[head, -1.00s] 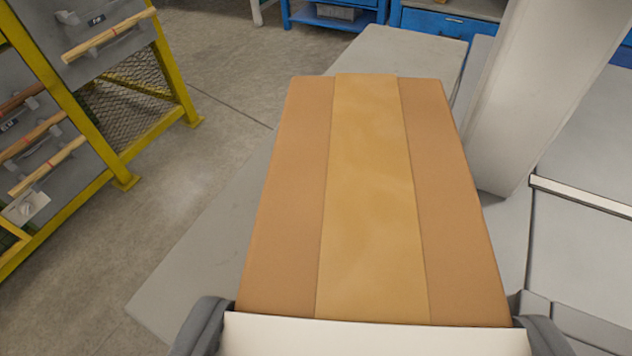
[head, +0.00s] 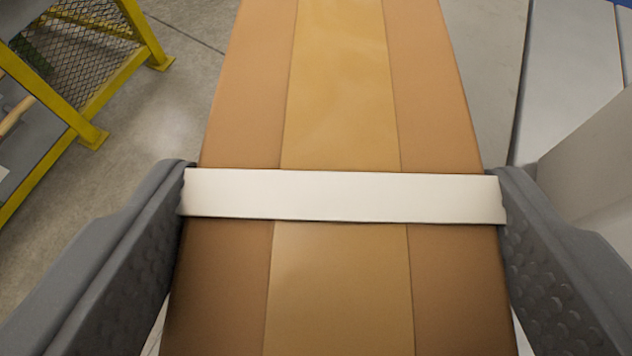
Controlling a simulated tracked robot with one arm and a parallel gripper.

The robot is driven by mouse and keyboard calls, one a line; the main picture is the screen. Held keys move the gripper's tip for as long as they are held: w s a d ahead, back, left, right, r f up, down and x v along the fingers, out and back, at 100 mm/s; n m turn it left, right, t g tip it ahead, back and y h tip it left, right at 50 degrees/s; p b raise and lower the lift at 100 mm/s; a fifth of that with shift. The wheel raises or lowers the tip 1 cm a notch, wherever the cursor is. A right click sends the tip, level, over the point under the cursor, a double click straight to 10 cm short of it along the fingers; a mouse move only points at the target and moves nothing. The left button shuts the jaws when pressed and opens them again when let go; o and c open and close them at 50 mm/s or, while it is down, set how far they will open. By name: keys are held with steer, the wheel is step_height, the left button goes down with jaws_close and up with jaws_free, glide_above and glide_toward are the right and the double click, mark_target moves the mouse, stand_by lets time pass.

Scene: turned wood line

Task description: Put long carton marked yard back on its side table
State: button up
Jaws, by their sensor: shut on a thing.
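The long carton (head: 340,110) is brown cardboard with a wide tan tape strip along its length and a white band across it. It fills the middle of the head view, and its far end runs out of the top of the picture. My gripper (head: 342,200) is shut on the carton, with one dark grey finger against each long side near the white band. No marking can be read on the faces in view. The side table cannot be made out for certain, and what lies under the carton is hidden.
A yellow-framed rack with mesh (head: 85,45) stands at the upper left. Bare concrete floor (head: 185,90) lies between it and the carton. Pale grey surfaces (head: 570,75) lie at the right.

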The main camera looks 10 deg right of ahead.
steer(key=shift+f+b, duration=0.7)
steer(key=shift+f, duration=1.15)
steer(key=shift+r, duration=0.1)
steer(key=o, duration=1.5)
steer(key=shift+c, duration=0.2)
steer(key=shift+s, duration=0.1)
steer(key=p+v, duration=0.2)
steer(key=v, duration=1)
